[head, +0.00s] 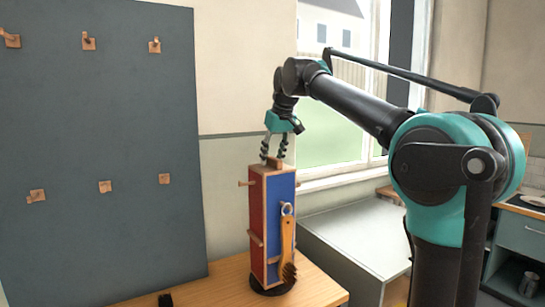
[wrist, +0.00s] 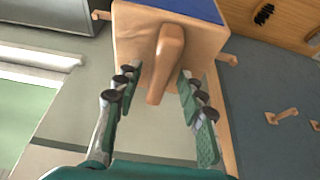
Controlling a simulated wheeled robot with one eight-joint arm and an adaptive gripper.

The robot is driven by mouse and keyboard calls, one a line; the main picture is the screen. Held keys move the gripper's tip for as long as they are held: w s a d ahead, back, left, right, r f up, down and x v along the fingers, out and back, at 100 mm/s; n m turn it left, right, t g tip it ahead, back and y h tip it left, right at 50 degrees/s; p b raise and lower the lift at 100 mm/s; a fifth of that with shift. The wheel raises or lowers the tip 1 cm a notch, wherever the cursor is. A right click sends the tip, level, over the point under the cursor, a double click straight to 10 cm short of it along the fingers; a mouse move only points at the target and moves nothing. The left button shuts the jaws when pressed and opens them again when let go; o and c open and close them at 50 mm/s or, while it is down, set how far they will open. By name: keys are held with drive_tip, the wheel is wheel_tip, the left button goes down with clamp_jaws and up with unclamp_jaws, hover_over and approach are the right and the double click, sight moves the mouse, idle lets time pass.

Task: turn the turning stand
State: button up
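The turning stand (head: 283,222) is a tall upright box with a blue face and a red face, on a dark round base on the wooden table. Short wooden pegs stick out of its sides. A brush (head: 287,240) with a wooden handle hangs on the blue face. A wooden grip (wrist: 168,58) stands up from the stand's top (wrist: 130,35). My gripper (head: 275,160) is above the stand, pointing down. In the wrist view its two fingers (wrist: 158,105) are apart, one on each side of the grip, with gaps to both. It holds nothing.
A dark board (head: 100,130) with several wooden pegs stands at the left. A small dark object (head: 165,299) lies at the table's front edge. The wooden table (head: 220,285) is mostly clear around the stand. A window and a grey counter (head: 350,235) are at the right.

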clamp_jaws()
idle(0.3)
drive_tip(key=shift+m, duration=0.3)
drive_tip(key=m, duration=0.1)
drive_tip(key=m+h, duration=0.1)
drive_tip(key=m, duration=0.1)
drive_tip(key=shift+a+m+t+h, duration=0.15)
drive_tip(key=shift+m+t+h, duration=0.15)
drive_tip(key=m+h, duration=0.1)
drive_tip(key=m, duration=0.3)
drive_tip(key=shift+a+h, duration=0.15)
drive_tip(key=shift+h, duration=0.25)
drive_tip(key=m, duration=0.2)
drive_tip(key=m+h, duration=0.1)
drive_tip(key=m, duration=0.2)
drive_tip(key=shift+a+h, duration=0.1)
drive_tip(key=shift+h, duration=0.2)
drive_tip(key=shift+m+g+h, duration=0.6)
drive_tip(key=shift+m+g, duration=0.3)
drive_tip(key=shift+m, duration=1.4)
